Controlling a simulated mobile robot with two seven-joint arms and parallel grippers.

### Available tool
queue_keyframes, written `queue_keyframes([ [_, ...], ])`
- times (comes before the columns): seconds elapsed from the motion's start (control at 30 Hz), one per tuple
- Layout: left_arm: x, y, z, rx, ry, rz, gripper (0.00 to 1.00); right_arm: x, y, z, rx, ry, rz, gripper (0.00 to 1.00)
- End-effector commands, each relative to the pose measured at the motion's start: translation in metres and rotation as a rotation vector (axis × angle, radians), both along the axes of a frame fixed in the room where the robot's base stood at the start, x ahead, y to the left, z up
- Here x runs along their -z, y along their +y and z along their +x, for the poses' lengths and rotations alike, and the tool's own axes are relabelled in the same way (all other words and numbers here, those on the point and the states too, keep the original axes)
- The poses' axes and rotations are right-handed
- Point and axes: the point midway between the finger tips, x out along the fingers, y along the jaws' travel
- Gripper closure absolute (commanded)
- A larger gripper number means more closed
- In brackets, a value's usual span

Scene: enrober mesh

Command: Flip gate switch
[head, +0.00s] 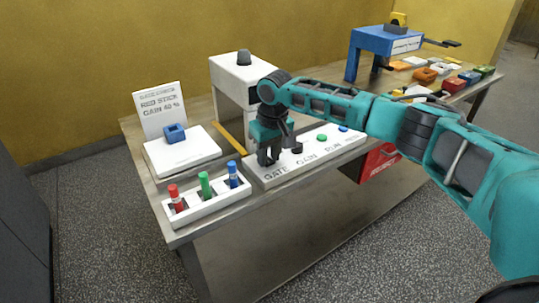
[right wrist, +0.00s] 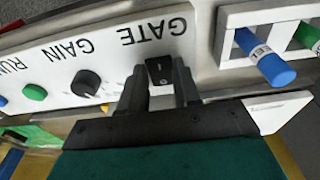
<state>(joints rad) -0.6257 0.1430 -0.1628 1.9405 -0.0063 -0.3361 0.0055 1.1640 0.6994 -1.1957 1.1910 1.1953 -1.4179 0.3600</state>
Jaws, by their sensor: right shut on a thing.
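The gate switch (right wrist: 158,71) is a small black rocker on the white control panel (right wrist: 110,52), beside the printed word GATE. In the head view the panel (head: 283,172) runs along the front edge of the table, and my gripper hides the switch. My right gripper (head: 268,160) points down at the GATE end of the panel. In the right wrist view its two dark fingers (right wrist: 161,82) stand either side of the switch, shut on it. My left gripper is not in view.
Beside the switch are a black gain knob (right wrist: 86,84) and a green button (right wrist: 35,92). A white rack (head: 208,207) with red, green and blue sticks stands left of the panel. A white scale-like box (head: 185,160) and a white machine (head: 232,75) stand behind.

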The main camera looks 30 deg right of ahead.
Motion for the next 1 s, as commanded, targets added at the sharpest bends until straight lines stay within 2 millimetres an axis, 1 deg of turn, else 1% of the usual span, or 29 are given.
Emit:
queue_keyframes([
  [0.33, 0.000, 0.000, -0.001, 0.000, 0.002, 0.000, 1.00, -0.002, -0.001, 0.001, 0.003, 0.008, 0.000, 0.99],
  [0.37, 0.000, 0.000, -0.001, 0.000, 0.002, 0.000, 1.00, -0.002, -0.001, 0.001, 0.003, 0.008, 0.000, 0.66],
  [0.6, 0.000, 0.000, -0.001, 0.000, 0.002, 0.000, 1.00, -0.001, 0.000, 0.001, 0.001, 0.009, 0.000, 0.43],
  [0.87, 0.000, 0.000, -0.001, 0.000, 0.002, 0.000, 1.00, -0.002, 0.000, 0.000, 0.000, 0.009, 0.001, 0.43],
  [0.97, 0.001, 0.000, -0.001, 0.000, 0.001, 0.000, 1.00, -0.008, 0.000, 0.000, 0.000, 0.008, 0.001, 0.43],
  [1.0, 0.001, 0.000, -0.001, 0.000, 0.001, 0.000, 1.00, -0.014, 0.000, -0.001, 0.000, 0.008, 0.002, 0.43],
])
